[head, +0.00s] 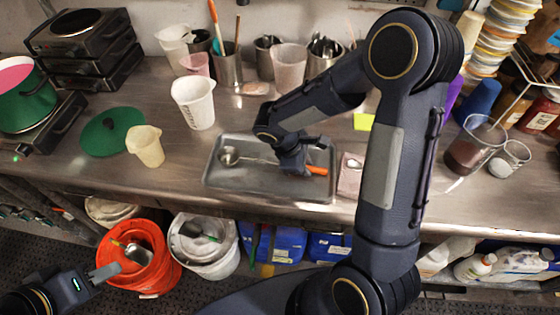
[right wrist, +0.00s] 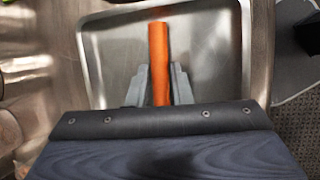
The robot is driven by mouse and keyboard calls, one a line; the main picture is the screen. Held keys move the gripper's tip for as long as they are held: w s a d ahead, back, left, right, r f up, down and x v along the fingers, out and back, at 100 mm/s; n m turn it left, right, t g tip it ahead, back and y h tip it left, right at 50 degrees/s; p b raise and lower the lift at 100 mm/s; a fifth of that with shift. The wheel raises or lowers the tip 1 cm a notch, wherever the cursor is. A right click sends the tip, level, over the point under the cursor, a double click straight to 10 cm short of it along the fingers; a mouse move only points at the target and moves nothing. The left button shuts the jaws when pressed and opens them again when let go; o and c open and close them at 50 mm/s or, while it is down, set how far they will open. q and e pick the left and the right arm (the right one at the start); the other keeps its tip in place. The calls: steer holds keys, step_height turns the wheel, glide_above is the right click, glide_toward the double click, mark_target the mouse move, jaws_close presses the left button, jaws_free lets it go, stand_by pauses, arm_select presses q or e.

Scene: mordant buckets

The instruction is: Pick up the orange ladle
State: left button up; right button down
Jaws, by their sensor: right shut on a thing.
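The orange ladle has a round metal bowl (head: 229,156) and an orange handle (head: 317,170). It lies in a grey metal tray (head: 214,182) on the counter, bowl to the left and handle to the right. My right gripper (head: 296,170) is at the handle, low over the tray, and its own wrist hides part of the ladle. In the right wrist view the orange handle (right wrist: 159,60) stands between the two fingers (right wrist: 160,86), which are shut on it. My left gripper (head: 106,272) is at the lower left, in front of the orange bucket and away from the ladle.
A white measuring jug (head: 194,103) and a cream jug (head: 146,146) stand left of the tray. Glass beakers (head: 475,147) stand at the right. An orange bucket (head: 150,270) and a white bucket (head: 207,257) stand below the counter edge.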

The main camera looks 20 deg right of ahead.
steer(key=shift+w+r, duration=0.15)
steer(key=shift+r, duration=0.25)
step_height(320, 180, up, 3)
steer(key=shift+f, duration=0.15)
steer(key=a+r+b, duration=0.1)
steer(key=a+r, duration=0.3)
steer(key=a, duration=0.3)
steer(key=w+a+r+b, duration=0.1)
steer(key=a+r, duration=0.4)
steer(key=a, duration=0.2)
steer(key=shift+r, duration=0.25)
